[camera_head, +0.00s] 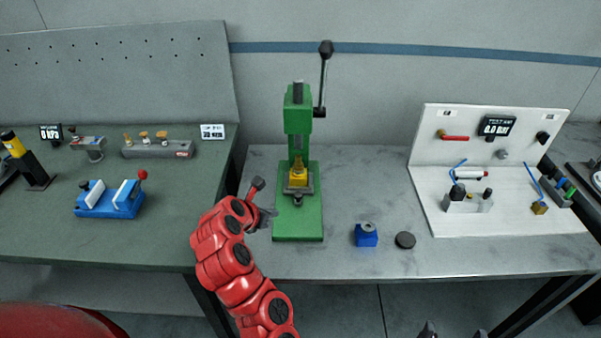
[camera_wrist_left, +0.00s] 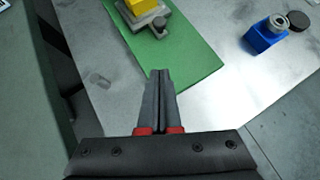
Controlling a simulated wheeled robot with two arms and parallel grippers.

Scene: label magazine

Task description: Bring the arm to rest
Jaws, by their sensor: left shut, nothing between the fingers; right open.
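My left gripper (camera_head: 268,214) is at the end of the red arm, close to the left edge of the green press base in the head view. In the left wrist view its two fingers (camera_wrist_left: 160,74) are together with nothing between them, and their tips overlap the green base in the picture; whether they touch it I cannot tell. The tips of my right gripper (camera_head: 453,332) show at the bottom edge of the head view, spread apart and empty, in front of the bench. Most of the right gripper is out of frame.
The green press (camera_head: 297,120) stands on the grey bench with a yellow part (camera_head: 298,176) in it. A blue block (camera_head: 366,237) and a dark disc (camera_head: 405,240) lie to its right. A white panel fixture (camera_head: 437,190) is further right. A blue vise (camera_head: 108,203) sits on the left bench.

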